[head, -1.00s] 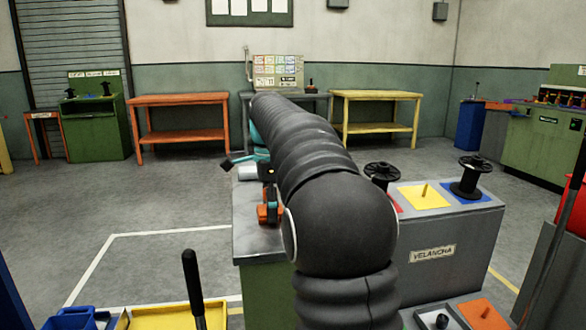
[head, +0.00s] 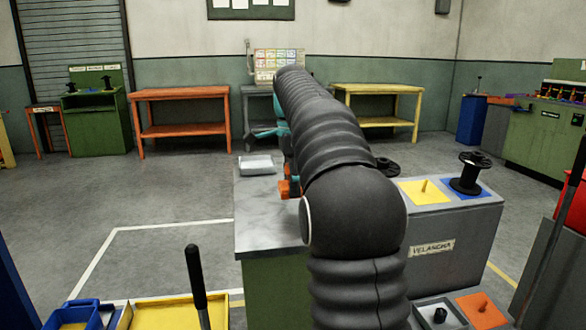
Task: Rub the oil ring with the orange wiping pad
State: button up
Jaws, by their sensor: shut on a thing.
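My gripper (head: 291,175) shows only in part beside my dark ribbed arm, over the grey-topped bench. It is shut on the orange wiping pad (head: 285,189), of which a small orange piece shows at the arm's left edge. My arm hides the rest of both, and I cannot tell whether the pad touches the bench top (head: 265,222). I see no oil ring on the bare part of the bench top; the right part is behind my arm.
A pale shallow tray (head: 257,166) lies at the bench's far left corner. To the right, a grey stand (head: 455,232) carries a yellow plate (head: 424,191) and a black spool (head: 469,174) on a blue plate.

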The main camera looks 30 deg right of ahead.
jog(key=shift+r, duration=1.7)
